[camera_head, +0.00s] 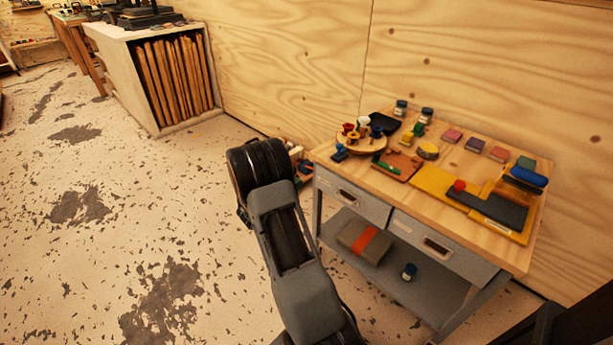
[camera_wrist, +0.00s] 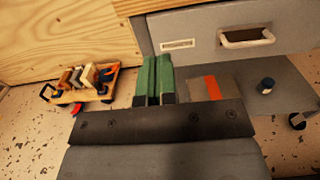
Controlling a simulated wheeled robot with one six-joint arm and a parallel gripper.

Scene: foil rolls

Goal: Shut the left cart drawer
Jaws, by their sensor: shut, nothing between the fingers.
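The cart (camera_head: 535,245) has a wooden top and two grey drawers side by side. The left drawer (camera_head: 372,207) shows its front, handle and label in the head view; its front also shows in the wrist view (camera_wrist: 200,32), with the handle to the right of my fingers. No drawer inside is visible, and I cannot tell how far the front stands out. The right drawer (camera_head: 465,263) looks about flush. My gripper (camera_wrist: 152,60) is shut and empty, its green fingers pointing toward the left part of the left drawer's front; contact is unclear. In the head view my arm hides the fingers.
A grey box with an orange band (camera_head: 362,242) and a dark jar (camera_head: 409,271) stand on the cart's lower shelf. A small wooden trolley (camera_wrist: 95,92) stands left of the cart by the plywood wall. Open floor lies left of my arm.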

